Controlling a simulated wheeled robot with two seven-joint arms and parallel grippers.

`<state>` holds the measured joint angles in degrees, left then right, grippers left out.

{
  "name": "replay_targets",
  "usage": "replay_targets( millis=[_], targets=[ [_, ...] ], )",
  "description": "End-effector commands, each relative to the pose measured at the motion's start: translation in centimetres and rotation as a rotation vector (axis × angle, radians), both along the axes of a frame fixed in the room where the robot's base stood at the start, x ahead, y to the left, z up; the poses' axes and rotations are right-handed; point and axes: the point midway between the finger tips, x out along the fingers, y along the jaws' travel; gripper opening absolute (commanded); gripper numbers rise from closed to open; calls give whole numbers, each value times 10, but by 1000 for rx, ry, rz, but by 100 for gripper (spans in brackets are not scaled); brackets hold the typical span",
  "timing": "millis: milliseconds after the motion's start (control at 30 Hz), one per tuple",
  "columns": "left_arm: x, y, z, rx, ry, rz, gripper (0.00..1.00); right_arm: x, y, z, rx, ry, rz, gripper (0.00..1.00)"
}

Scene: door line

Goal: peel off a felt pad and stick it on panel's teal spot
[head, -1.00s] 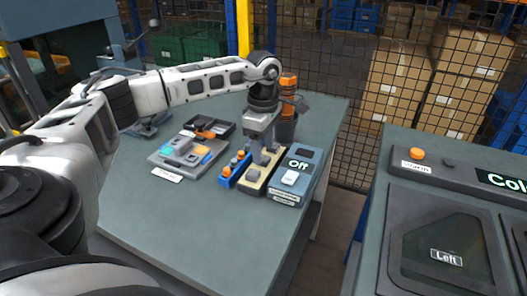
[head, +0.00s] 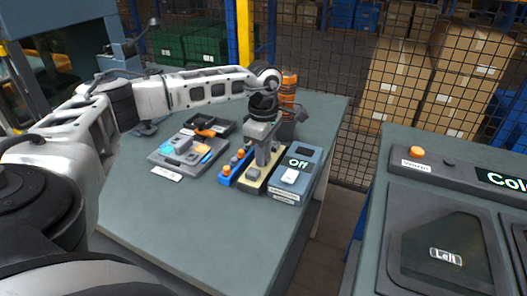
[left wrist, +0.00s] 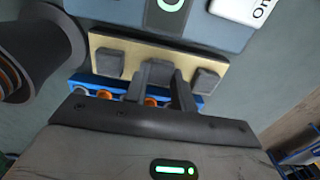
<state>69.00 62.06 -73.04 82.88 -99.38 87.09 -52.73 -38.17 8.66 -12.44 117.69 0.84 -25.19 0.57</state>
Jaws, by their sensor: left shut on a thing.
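My left gripper (head: 263,160) points down over a beige backing strip (head: 249,187) on the table. The strip carries small dark grey felt pads, one at its near end (head: 253,174). In the left wrist view the strip (left wrist: 130,47) has a pad at its left (left wrist: 108,63) and one at its right (left wrist: 206,80). The left gripper (left wrist: 167,75) is shut on a grey pad between these two, at the strip; I cannot tell whether that pad is clear of it. A teal spot (head: 166,149) shows on a grey panel (head: 158,161) left of the strip. My right gripper is not in view.
A blue rack with orange knobs (head: 228,179) stands beside the strip on the left. A blue-grey switch box reading "Off" (head: 284,196) stands on the right. The table front is clear.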

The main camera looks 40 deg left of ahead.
Motion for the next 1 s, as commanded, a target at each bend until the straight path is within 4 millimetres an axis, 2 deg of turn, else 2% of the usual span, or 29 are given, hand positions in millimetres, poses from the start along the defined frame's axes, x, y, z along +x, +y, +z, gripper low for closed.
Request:
replay_targets(
  millis=[667, 1000],
  targets=[
    [0, 0, 4, 0, 0, 0, 0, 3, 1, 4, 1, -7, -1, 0],
    [0, 0, 22, -1, -1, 0, 0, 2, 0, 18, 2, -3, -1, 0]
  ],
)
